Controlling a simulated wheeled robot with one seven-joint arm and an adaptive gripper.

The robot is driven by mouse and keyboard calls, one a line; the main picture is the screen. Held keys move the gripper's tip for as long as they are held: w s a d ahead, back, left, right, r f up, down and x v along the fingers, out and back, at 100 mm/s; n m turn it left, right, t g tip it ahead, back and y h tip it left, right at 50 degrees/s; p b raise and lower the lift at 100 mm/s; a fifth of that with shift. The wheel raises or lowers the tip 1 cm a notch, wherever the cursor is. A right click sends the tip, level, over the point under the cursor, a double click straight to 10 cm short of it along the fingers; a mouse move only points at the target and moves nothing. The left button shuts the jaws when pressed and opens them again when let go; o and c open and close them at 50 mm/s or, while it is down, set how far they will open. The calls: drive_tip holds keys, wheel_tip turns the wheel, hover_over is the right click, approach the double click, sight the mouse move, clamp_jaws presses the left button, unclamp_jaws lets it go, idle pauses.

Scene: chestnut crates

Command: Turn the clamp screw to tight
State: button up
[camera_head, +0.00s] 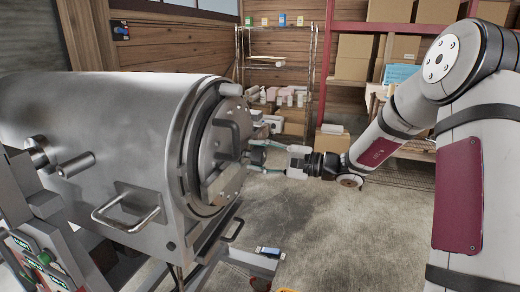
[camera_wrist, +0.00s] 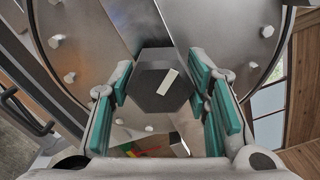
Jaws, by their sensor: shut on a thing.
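The clamp screw is a dark hexagonal head with a pale mark on its face, at the centre of the wrist view (camera_wrist: 150,88). In the head view the clamp screw (camera_head: 257,156) sticks out from the round door (camera_head: 222,150) of the steel drum. The pale mark slants from upper right to lower left. My gripper (camera_head: 262,157) reaches in from the right, its green-padded fingers on either side of the screw. In the wrist view my gripper (camera_wrist: 160,88) is shut on the screw head. The screw's shaft behind the head is hidden.
A steel bar runs across the door behind the screw. The large steel drum (camera_head: 100,130) has a handle (camera_head: 128,212) on its front. Shelves with cardboard boxes (camera_head: 355,55) stand at the back. The concrete floor (camera_head: 345,235) below my arm is open.

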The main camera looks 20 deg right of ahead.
drive_tip(key=m+p, duration=0.3)
drive_tip(key=m, duration=0.1)
drive_tip(key=shift+m+p, duration=0.75)
drive_tip(key=shift+m, duration=0.55)
drive_tip(key=shift+f, duration=0.1)
drive_tip(key=o, duration=1.2)
drive_tip(key=v, duration=1.2)
